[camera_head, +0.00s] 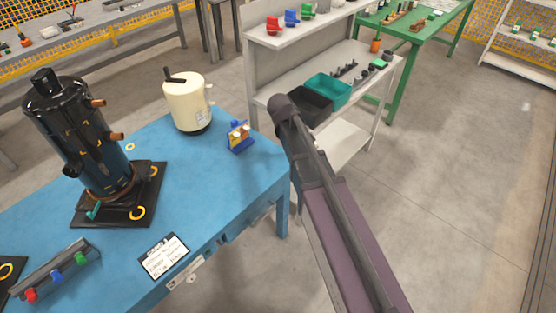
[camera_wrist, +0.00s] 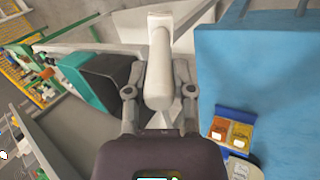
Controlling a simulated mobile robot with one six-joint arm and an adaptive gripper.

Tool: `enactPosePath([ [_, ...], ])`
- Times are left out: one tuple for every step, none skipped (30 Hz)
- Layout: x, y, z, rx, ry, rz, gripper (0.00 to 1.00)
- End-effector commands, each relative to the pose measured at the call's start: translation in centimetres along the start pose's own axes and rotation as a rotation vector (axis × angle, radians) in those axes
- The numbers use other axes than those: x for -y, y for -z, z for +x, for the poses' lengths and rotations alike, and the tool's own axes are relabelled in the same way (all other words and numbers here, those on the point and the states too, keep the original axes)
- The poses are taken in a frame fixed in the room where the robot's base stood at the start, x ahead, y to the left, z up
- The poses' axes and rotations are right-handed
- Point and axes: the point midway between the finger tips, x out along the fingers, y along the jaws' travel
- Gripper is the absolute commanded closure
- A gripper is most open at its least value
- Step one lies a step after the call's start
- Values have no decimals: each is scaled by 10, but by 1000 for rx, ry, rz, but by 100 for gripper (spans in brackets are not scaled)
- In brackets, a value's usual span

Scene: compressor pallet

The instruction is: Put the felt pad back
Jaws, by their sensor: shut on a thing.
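My gripper (camera_wrist: 159,91) is shut on a long, pale grey-white piece (camera_wrist: 159,62) in the wrist view, with a finger on each side of it. I cannot tell for sure whether this piece is the felt pad. In the head view my arm covers the gripper and what it holds. The gripper is beside the right end of the blue table (camera_head: 215,190), which also shows in the wrist view (camera_wrist: 250,70). A blue holder (camera_head: 239,146) with orange and yellow items stands near that end; it shows in the wrist view too (camera_wrist: 235,115).
A black compressor (camera_head: 85,135) and a cream tank (camera_head: 187,105) stand on the blue table. A label card (camera_head: 164,256) and a rack with coloured knobs (camera_head: 55,274) lie in front. Behind, grey shelving (camera_head: 270,75) holds black (camera_head: 308,106) and teal (camera_head: 328,90) bins.

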Motion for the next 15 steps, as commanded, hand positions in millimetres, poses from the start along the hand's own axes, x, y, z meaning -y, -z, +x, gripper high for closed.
enactPosePath([
  [14,1,1,-8,57,-13,100],
  [23,2,1,-13,91,-22,100],
  [34,3,0,-18,138,-35,100],
  [43,4,-1,-23,173,-46,100],
  [52,5,-2,-28,208,-56,100],
  [63,6,-5,-33,253,-73,100],
  [72,6,-7,-37,285,-84,100],
  [80,7,-9,-41,316,-98,100],
  [91,8,-12,-45,354,-114,100],
  [100,8,-15,-48,381,-126,100],
  [107,9,-18,-51,407,-140,100],
  [117,9,-22,-54,437,-156,100],
  [124,10,-24,-56,455,-166,100],
  [130,10,-27,-58,473,-176,100],
  [136,10,-30,-59,491,-188,100],
])
